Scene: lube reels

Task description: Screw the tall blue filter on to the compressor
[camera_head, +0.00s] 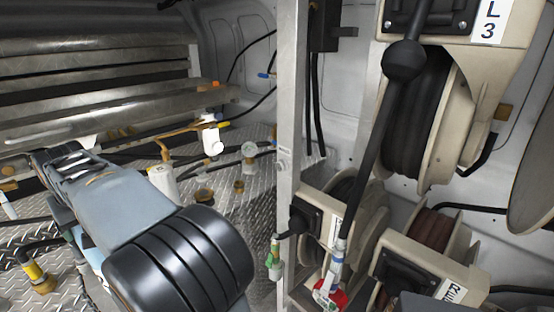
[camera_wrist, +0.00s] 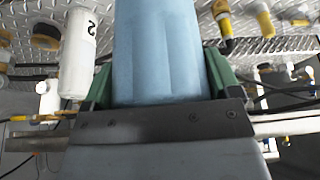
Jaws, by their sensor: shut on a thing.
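The tall blue filter (camera_wrist: 160,45) fills the upper middle of the wrist view, with its upper end cut off by the frame. My gripper (camera_wrist: 161,88) is shut on it, with a green finger on each side. In the head view my arm hides most of the gripper; a bit of light blue, likely the filter (camera_head: 95,258), shows below the arm at the left. I cannot tell which part is the compressor, and no joint between the filter and a fitting shows.
A white cylinder marked 2 (camera_wrist: 78,50) stands left of the filter in the wrist view. A yellow and black fitting (camera_wrist: 226,32) is at its right. Hose reels (camera_head: 425,120) and a metal post (camera_head: 291,110) fill the right of the head view.

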